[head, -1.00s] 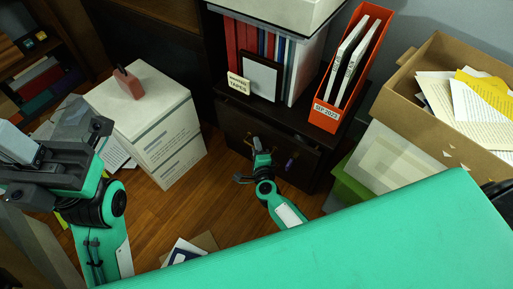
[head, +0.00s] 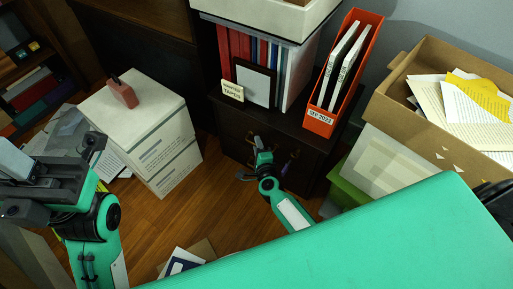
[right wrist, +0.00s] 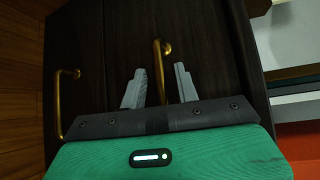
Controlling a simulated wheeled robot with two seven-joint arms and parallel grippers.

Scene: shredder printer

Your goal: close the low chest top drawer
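The low chest (head: 232,142) is dark wood and stands at the centre of the head view. My right gripper (head: 262,150) is at its front. In the right wrist view, my right gripper (right wrist: 160,70) has its two grey fingers apart, before the top drawer front (right wrist: 203,65). A brass handle (right wrist: 161,48) shows in the space between the fingers, with no clear grip on it. The lower drawer's brass handle (right wrist: 61,105) is to the left. The top drawer looks nearly flush; a small gap cannot be ruled out. My left gripper (head: 92,147) is far left, its fingers unclear.
Books, a frame and an orange file holder (head: 342,75) stand on the chest. A white box (head: 160,140) with a red-brown object (head: 122,92) stands left. A cardboard box (head: 400,100) with papers is at right.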

